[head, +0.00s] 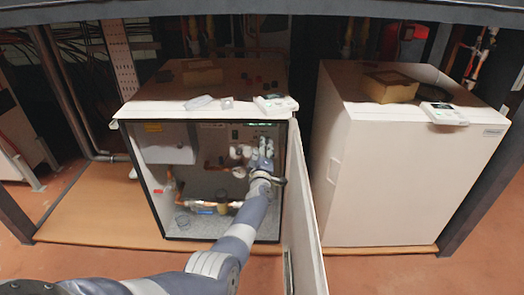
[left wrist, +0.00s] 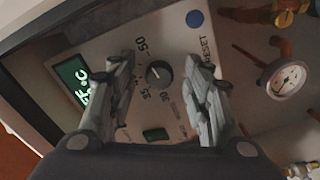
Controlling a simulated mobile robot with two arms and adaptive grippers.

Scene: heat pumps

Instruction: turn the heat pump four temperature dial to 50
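The temperature dial (left wrist: 159,73), a small dark round knob, sits on a pale control panel (left wrist: 95,50) in the left wrist view. Printed numbers, among them 50, 35 and 30, ring it; a light mark shows on the knob, but its exact setting is unclear. My left gripper (left wrist: 163,100) is open, with one finger on each side of the dial and visible gaps to it. In the head view my left gripper (head: 263,163) reaches inside the open heat pump (head: 185,225) at the panel, hiding the dial. My right gripper is not in view.
A lit green display (left wrist: 74,80), a blue RESET button (left wrist: 194,19) and a pressure gauge (left wrist: 286,79) surround the dial. The open door (head: 301,215) stands close right of my arm. A closed white unit (head: 400,180) stands further right.

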